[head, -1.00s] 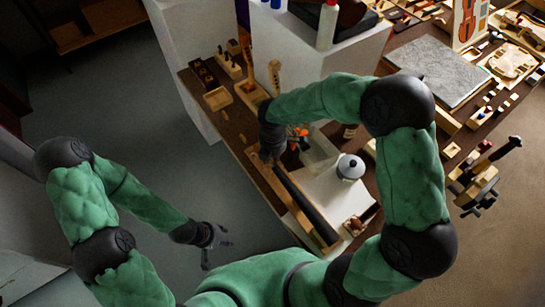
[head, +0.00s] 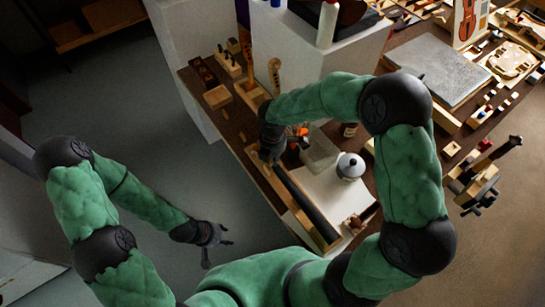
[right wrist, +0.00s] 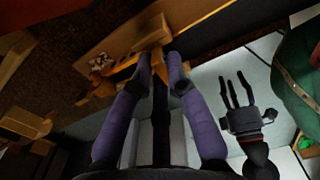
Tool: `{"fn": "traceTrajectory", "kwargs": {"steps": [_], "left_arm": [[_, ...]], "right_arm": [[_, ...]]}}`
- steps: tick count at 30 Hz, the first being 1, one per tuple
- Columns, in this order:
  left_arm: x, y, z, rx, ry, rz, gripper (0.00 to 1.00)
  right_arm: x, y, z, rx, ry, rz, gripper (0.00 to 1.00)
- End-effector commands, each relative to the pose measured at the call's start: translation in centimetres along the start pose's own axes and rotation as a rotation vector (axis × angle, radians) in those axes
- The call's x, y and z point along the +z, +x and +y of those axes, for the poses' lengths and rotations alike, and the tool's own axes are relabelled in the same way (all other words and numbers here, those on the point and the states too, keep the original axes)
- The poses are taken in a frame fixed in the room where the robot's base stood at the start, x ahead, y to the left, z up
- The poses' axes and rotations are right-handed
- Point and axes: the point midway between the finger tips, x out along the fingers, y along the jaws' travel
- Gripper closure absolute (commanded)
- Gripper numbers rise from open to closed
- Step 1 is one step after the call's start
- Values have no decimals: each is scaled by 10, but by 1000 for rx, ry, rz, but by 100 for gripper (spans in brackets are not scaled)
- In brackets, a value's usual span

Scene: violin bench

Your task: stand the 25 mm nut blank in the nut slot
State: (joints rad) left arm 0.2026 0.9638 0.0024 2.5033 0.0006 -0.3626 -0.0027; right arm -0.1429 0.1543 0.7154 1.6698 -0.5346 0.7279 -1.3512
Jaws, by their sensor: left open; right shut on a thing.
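In the head view my right gripper (head: 270,152) is at the upper end of the black fingerboard (head: 312,205), over the wooden cradle. In the right wrist view its two purple fingers (right wrist: 160,66) close in above the dark fingerboard (right wrist: 160,112), near its wooden end (right wrist: 149,37). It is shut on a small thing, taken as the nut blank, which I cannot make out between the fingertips. The nut slot is hidden by the fingers. My left gripper (head: 213,240) is open and empty, off the bench at the lower left; it also shows in the right wrist view (right wrist: 236,92).
Small wooden trays (head: 217,96) and blocks lie at the bench's upper left. A grey slab (head: 438,70) lies farther right. Floor is clear around the left gripper.

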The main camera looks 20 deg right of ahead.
Motion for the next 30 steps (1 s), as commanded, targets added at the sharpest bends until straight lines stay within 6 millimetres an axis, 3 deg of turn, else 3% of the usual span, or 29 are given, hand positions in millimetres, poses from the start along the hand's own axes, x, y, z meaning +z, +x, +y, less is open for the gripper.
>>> {"fn": "traceTrajectory", "kwargs": {"steps": [17, 18, 21, 30], "left_arm": [[0, -4, 1, 0, 0, 0, 55], [0, -4, 1, 0, 0, 0, 55], [0, -4, 1, 0, 0, 0, 55], [0, -4, 1, 0, 0, 0, 55]], "right_arm": [[0, 1, 0, 1, 0, 0, 95], [0, 1, 0, 0, 0, 0, 81], [0, 1, 0, 0, 0, 0, 57], [0, 2, -1, -2, 0, 1, 57]]}}
